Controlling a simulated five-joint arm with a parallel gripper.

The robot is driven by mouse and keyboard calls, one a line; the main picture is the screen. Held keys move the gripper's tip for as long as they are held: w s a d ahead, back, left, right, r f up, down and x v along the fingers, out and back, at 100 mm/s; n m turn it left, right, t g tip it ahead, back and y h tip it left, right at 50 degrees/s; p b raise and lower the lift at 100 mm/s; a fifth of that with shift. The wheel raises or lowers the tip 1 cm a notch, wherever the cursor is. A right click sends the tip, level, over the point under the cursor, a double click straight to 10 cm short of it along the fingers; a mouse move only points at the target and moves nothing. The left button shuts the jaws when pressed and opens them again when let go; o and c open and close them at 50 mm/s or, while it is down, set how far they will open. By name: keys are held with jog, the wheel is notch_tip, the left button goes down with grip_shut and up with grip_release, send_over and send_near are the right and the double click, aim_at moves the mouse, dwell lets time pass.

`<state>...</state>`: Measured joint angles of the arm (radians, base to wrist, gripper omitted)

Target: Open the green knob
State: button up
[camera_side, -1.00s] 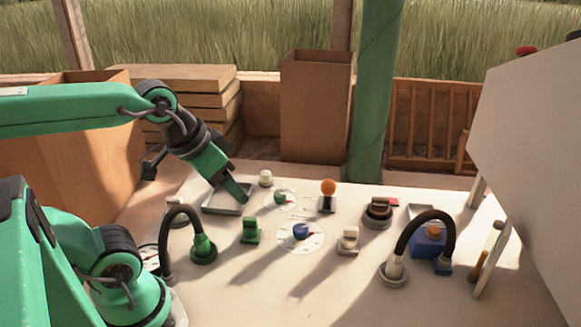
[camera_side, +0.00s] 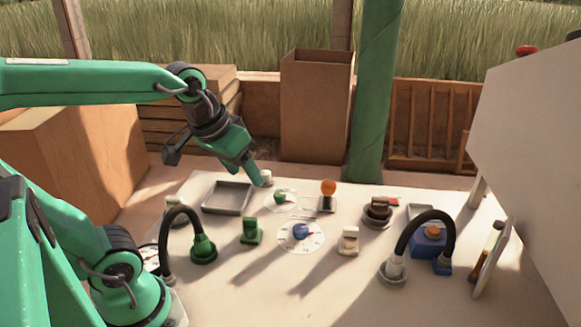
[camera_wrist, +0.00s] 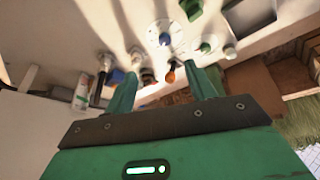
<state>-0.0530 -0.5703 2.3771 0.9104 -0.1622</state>
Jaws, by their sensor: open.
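The green knob (camera_side: 280,197) sits at the centre of a round white dial on the panel, towards its far side. My gripper (camera_side: 258,182) is just left of and above it in the side view, apart from it. In the wrist view the green knob (camera_wrist: 205,47) shows above the right finger, outside the space between the fingers. My gripper (camera_wrist: 163,82) is open with nothing between its fingers. The exact height of the fingertips above the panel is hard to tell.
A blue knob (camera_side: 300,231) on a larger dial and a green switch (camera_side: 251,231) stand nearer. An orange ball lever (camera_side: 328,187) is to the right. A white cylinder (camera_side: 266,177) stands close behind my fingers. A grey tray (camera_side: 228,210) lies left.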

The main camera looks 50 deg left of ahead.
jog(key=w+a+n+g, duration=0.1)
jog(key=w+a+n, duration=0.3)
jog(key=w, duration=0.3)
jog(key=n+g, duration=0.4)
jog(key=n, duration=0.7)
send_near(280, 193)
jog(key=shift+s+d+f, duration=0.1)
jog(key=shift+s, duration=0.15)
jog(key=shift+w+f+n, duration=0.1)
jog(key=shift+f+n, duration=0.2)
jog(key=shift+f, duration=0.15)
jog(key=shift+f, duration=3.75)
